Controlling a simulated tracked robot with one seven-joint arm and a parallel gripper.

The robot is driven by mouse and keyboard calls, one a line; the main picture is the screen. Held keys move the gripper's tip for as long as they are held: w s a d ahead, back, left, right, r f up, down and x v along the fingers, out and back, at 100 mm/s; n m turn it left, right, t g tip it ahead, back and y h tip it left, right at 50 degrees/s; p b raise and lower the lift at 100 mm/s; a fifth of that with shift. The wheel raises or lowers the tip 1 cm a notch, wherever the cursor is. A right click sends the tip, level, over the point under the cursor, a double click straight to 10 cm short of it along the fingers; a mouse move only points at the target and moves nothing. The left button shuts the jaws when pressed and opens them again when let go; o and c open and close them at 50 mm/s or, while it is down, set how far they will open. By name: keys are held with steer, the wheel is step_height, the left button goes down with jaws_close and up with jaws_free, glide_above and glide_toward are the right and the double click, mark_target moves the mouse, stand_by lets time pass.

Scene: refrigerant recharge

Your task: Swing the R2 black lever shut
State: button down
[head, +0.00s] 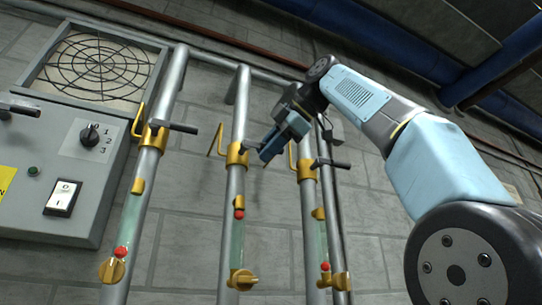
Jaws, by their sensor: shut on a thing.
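Three grey vertical pipes carry brass valves. My gripper (272,150) is at the brass valve (237,154) of the middle pipe (236,195), just right of the pipe. It is shut on that valve's black lever, which its fingers mostly hide, so the lever's exact angle cannot be told. The left pipe's black lever (176,127) and the right pipe's black lever (333,163) both stick out to the right, across their pipes. No R2 label is readable here.
A grey control cabinet (65,150) with a fan grille (98,68), rotary switch (90,134) and rocker switch (62,197) stands at the left. Yellow handles (138,121) stand beside the valves. Sight tubes with red balls (121,252) sit lower on the pipes. My arm crosses the upper right.

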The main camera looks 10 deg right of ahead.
steer(key=shift+a, duration=0.15)
steer(key=c, duration=1)
jaws_free()
steer(key=shift+a, duration=0.1)
steer(key=shift+c, duration=0.2)
steer(key=s+d+r, duration=0.1)
steer(key=s+d, duration=0.9)
steer(key=shift+s+r, duration=0.15)
steer(key=shift+s, duration=0.15)
